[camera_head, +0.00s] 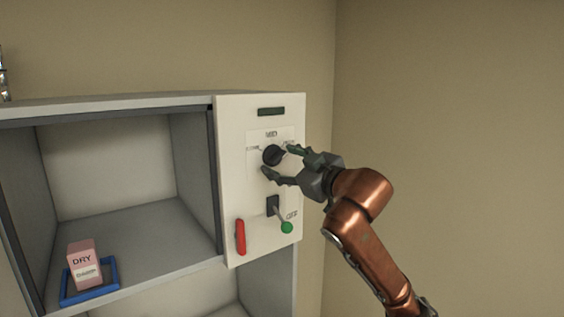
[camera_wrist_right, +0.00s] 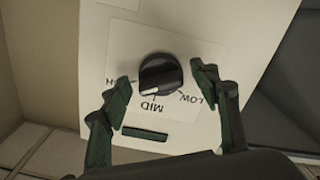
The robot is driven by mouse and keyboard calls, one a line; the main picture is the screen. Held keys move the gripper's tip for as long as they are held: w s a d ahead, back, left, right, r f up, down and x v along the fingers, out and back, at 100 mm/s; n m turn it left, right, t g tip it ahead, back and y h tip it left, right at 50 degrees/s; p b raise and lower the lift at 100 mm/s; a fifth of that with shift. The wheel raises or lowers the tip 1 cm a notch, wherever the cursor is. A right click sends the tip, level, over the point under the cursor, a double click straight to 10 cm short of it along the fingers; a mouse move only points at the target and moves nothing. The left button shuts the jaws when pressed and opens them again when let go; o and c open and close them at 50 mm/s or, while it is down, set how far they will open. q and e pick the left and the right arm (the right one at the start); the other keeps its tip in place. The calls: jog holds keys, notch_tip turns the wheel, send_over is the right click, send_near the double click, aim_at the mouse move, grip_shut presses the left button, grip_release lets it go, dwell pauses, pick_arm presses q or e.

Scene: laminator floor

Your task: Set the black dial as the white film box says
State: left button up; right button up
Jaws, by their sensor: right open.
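The black dial (camera_head: 272,155) is on the white control panel (camera_head: 233,130). In the right wrist view, the dial (camera_wrist_right: 160,72) has a white mark pointing at or close to MID; LOW and a partly hidden label ending in H stand either side. My right gripper (camera_head: 278,160) is open, its fingers on either side of the dial; in the wrist view the fingertips (camera_wrist_right: 163,80) look apart from it. I see no white film box. A pink box (camera_head: 85,262) reads DRY, with smaller unreadable text on its white label. My left gripper is not in view.
The pink box stands in a blue tray (camera_head: 65,299) on the grey shelf (camera_head: 150,255). Below the dial are a black switch with a green-knobbed lever (camera_head: 287,227) by the word OFF, and a red handle (camera_head: 240,237). A dark display strip (camera_head: 271,112) is above.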

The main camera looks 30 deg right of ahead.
jog(key=shift+s+r, duration=0.1)
jog(key=s+d, duration=0.1)
jog(key=s, duration=1.1)
jog(key=shift+w, duration=0.1)
